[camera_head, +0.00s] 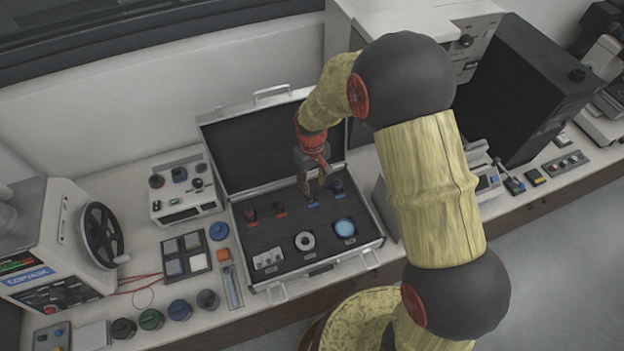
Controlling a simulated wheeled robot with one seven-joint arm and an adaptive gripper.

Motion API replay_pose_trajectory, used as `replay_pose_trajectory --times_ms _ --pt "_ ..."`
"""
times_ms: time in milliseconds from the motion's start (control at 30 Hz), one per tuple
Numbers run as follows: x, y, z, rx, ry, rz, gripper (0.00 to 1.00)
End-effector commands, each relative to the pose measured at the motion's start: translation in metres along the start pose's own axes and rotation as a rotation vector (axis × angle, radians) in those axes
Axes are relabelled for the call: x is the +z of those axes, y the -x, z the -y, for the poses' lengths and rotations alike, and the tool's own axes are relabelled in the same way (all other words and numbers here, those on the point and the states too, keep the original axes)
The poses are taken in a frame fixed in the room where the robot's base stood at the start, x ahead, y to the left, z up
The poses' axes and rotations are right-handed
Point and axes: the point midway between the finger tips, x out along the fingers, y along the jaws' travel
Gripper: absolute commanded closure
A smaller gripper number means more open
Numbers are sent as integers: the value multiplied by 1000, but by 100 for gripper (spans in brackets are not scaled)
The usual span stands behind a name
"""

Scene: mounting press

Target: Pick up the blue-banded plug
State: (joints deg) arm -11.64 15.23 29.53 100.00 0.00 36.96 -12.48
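An open silver case (376,246) with dark foam stands on the bench, its lid raised at the back. A row of small plugs stands in the foam's back part. A dark plug with blue at it (338,187) is at the right end of the row. A second blue mark (313,204) shows just below my gripper (311,192), and the plug there is mostly hidden by the fingers. I cannot tell which of the two is the blue-banded plug. My gripper points down into the case; whether it grips anything is too small to tell.
Red-marked plugs (250,213) stand left in the row. The raised lid (262,145) is close behind my gripper. A control box (185,188) stands left of the case.

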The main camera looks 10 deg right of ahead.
Motion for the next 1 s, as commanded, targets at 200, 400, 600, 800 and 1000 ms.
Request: replay_pose_trajectory --times_ms 200,400,600,800,1000 --pt "-9 -8 -2 6 43 -27 63" --pt "-10 -26 -2 7 41 -28 63" --pt "-14 -46 1 6 41 -25 63" --pt "-17 -72 1 7 40 -29 63" --pt "-17 -75 1 7 40 -30 63"
